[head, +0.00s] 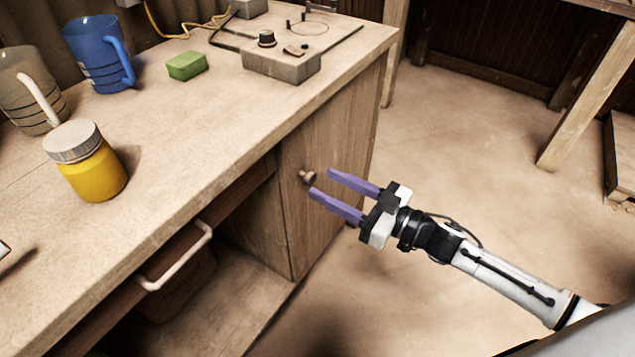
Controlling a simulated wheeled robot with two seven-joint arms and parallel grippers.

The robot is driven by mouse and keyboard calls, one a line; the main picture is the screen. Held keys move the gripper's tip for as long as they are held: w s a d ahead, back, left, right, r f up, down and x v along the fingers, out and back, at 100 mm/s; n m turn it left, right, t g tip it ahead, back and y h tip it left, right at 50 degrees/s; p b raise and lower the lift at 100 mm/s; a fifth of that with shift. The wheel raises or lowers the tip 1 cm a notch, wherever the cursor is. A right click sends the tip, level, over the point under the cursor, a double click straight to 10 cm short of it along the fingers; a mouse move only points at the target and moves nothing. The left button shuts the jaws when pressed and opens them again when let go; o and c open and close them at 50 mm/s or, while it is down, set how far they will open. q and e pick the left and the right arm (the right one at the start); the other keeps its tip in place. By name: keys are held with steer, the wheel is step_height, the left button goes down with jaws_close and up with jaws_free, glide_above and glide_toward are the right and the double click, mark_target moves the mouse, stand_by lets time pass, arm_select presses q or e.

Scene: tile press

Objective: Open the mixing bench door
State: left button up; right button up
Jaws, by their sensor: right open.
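The mixing bench door (330,150) is a wooden panel at the right end of the bench front. It looks shut. A small round knob (307,177) sticks out near its left edge. My right gripper (321,182) has two purple fingers, spread apart and empty. Its fingertips point left at the knob and are close to it. I cannot tell whether a finger touches the knob. My left gripper does not show.
On the bench top (215,130) stand a yellow jar (95,175), a blue jug (95,55), a grey jug (30,95), a green sponge (187,66) and a grey device (282,66). A drawer handle (180,262) juts out left of the door. The floor (470,140) to the right is clear.

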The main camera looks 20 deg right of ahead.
mark_target(313, 179)
steer(key=shift+x, duration=1.8)
jaws_close()
